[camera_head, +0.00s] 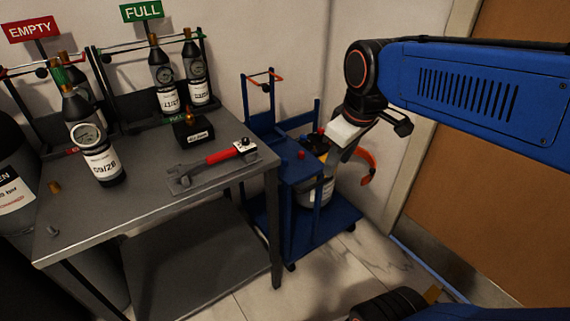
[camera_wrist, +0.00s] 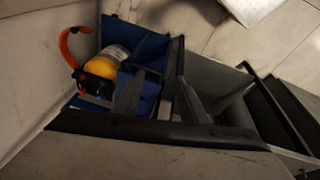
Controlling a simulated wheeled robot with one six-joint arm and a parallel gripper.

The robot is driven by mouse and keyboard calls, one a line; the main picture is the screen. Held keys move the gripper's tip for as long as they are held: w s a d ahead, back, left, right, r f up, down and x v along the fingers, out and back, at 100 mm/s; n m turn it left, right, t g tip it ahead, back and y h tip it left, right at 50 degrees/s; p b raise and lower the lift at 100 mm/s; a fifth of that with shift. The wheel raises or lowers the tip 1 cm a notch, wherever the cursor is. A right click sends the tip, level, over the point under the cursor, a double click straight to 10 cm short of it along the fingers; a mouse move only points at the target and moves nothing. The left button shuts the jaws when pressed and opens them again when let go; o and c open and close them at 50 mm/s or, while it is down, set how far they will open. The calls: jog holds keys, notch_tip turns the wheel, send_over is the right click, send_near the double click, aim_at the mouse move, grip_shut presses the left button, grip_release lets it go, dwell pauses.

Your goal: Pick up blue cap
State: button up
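My gripper (camera_head: 346,152) is above and to the right of the cart's shelf, near the yellow-topped cylinder, and points down. In the wrist view my gripper (camera_wrist: 156,88) shows two dark fingers apart, with blue cart parts behind them. It looks open and empty.
A grey table (camera_head: 130,207) on the left bears bottles, a black block and a red-handled wrench (camera_head: 214,163). A wall and brown door (camera_head: 510,200) lie right.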

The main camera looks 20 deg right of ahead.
jog(key=w+a+r+n+g, duration=0.25)
jog(key=w+n, duration=0.35)
jog(key=w, duration=0.5)
jog(key=n, duration=0.7)
send_over(285, 159)
jog(key=shift+g, duration=0.45)
jog(key=f, duration=1.3)
jog(key=shift+a, duration=0.25)
jog(key=shift+d+f, duration=0.15)
jog(key=shift+f, duration=1.2)
jog(key=shift+d+f, duration=0.1)
jog(key=shift+f, duration=1.25)
jog(key=shift+c, duration=0.5)
grip_shut()
